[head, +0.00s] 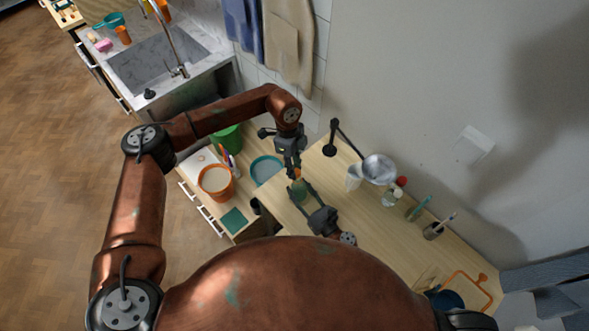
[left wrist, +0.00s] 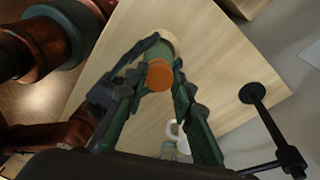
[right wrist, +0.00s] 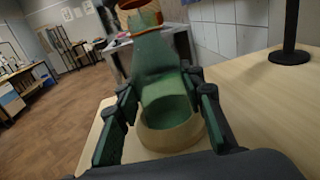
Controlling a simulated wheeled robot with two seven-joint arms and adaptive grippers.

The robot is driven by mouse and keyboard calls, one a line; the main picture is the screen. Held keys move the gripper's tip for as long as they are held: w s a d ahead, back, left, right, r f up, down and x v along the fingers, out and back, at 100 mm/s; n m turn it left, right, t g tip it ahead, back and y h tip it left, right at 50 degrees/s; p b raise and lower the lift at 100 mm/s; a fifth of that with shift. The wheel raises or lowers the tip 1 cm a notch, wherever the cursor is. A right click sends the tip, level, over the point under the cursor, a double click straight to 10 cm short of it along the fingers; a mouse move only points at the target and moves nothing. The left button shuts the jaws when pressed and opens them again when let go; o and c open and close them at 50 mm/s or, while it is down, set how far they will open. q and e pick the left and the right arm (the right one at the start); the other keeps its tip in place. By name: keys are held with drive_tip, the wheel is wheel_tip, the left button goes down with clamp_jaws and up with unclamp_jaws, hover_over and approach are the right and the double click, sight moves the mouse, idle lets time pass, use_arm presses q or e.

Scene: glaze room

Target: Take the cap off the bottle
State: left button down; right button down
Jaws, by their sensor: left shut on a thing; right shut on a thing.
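The green bottle (head: 299,190) has a pale band near its base and is near the worktop's left edge. My right gripper (head: 306,191) is shut around its body; the bottle fills the space between the fingers in the right wrist view (right wrist: 165,85). The orange cap (left wrist: 160,75) is in line with the bottle's top, between the fingers of my left gripper (left wrist: 167,66), which is shut on it. In the head view my left gripper (head: 291,166) is directly above the bottle. I cannot tell whether the cap is still seated on the neck.
A black stand (head: 331,140) rises close to the right of my left gripper. A metal bowl-like shape (head: 378,169), a clear bottle with a red top (head: 393,193) and brush cups (head: 434,230) line the wall. An orange bucket (head: 216,181) stands left. The worktop's middle is clear.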

sight(296, 172)
use_arm(q)
drive_tip(key=shift+r, duration=0.2)
use_arm(e)
drive_tip(key=shift+d+f, duration=0.1)
drive_tip(key=shift+f, duration=0.1)
use_arm(q)
drive_tip(key=shift+w+a+r, duration=0.1)
drive_tip(key=shift+r, duration=0.85)
drive_tip(key=shift+w+a+r, duration=0.1)
drive_tip(key=shift+r, duration=0.85)
drive_tip(key=shift+d, duration=0.1)
use_arm(e)
drive_tip(key=c, duration=1.7)
unclamp_jaws()
drive_tip(key=shift+c, duration=0.2)
drive_tip(key=o, duration=0.5)
drive_tip(key=shift+r, duration=0.15)
drive_tip(key=shift+s, duration=0.1)
